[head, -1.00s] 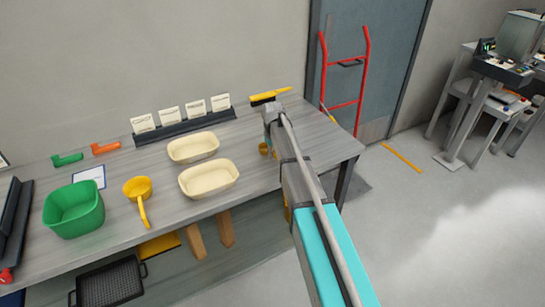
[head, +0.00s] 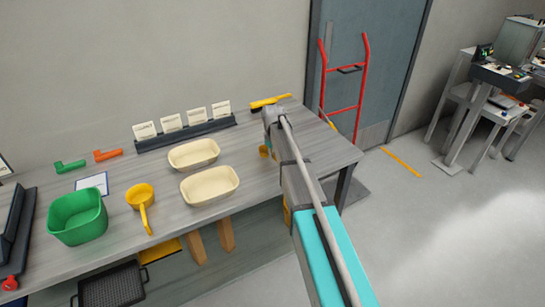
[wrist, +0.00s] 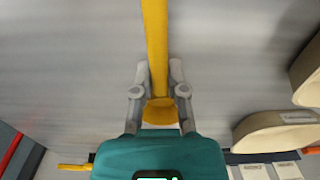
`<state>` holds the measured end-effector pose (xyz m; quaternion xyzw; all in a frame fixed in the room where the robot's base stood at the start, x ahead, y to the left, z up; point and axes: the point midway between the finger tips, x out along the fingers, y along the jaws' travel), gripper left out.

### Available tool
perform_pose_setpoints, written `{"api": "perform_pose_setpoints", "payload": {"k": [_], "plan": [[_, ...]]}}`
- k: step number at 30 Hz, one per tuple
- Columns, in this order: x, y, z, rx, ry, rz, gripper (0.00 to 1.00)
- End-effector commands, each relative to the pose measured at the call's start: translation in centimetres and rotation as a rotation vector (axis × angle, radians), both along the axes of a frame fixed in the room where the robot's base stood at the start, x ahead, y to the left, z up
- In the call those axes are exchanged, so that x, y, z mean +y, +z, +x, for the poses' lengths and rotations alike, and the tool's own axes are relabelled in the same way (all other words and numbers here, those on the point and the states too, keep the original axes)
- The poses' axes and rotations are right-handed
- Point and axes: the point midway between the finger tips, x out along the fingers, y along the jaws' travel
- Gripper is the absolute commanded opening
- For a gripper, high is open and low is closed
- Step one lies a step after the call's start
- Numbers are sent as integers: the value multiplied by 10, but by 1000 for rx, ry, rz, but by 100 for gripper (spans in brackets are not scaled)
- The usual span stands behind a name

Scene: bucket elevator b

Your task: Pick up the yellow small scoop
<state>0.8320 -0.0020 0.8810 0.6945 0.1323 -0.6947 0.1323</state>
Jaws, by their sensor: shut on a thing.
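The yellow small scoop (wrist: 156,40) runs straight up the wrist view, its handle leaving the top edge. Its wider end (wrist: 160,112) lies close to my gripper's palm. My gripper (wrist: 158,72) has one finger on each side of the scoop and is shut on it. In the head view a small yellow part of the scoop (head: 263,152) shows left of my arm, over the right part of the table. The arm hides the rest of it and my gripper there. Whether the scoop touches the table is unclear.
Two cream trays (head: 210,194) stand left of my arm on the grey table (head: 170,220). A larger yellow scoop (head: 140,195) and a green tub (head: 77,228) are farther left. A card rack (head: 186,134) and a yellow brush (head: 270,101) are at the back.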

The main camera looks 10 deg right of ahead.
Motion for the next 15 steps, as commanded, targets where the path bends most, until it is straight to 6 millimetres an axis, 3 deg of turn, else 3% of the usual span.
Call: {"api": "perform_pose_setpoints", "payload": {"k": [1,15], "plan": [[0,11,0,0,0,0,0],[14,67,-48,0,1,0,0]]}}
